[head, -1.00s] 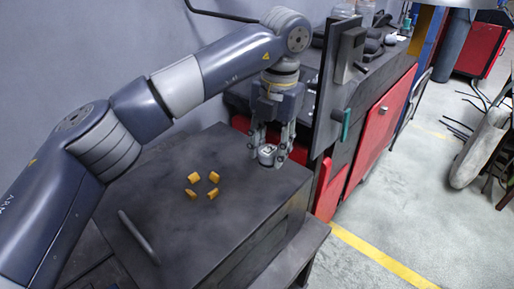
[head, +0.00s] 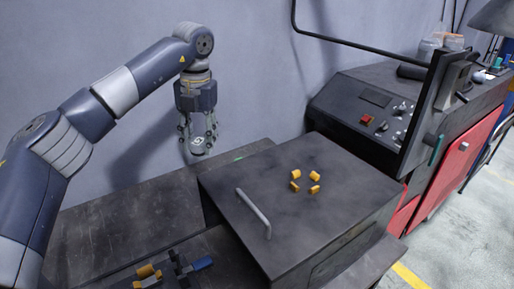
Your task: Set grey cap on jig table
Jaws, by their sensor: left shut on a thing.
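The grey cap (head: 199,145) is a small light-grey piece with a pale mark on its face. My left gripper (head: 198,136) is shut on it and holds it in the air, fingers pointing down, in front of the wall and above the back of the dark tables. A dark bench top (head: 120,222) lies to the left. A dark box-like block (head: 335,225) to the right has a flat top with several yellow blocks set in a ring and a grey bar handle (head: 254,213). I cannot tell which surface is the jig table. My right gripper is not in view.
Yellow and blue clamp-like parts (head: 172,272) sit at the bottom of the view. A control panel (head: 375,108) and an upright dark screen (head: 427,112) stand at the right. The left bench top is largely bare.

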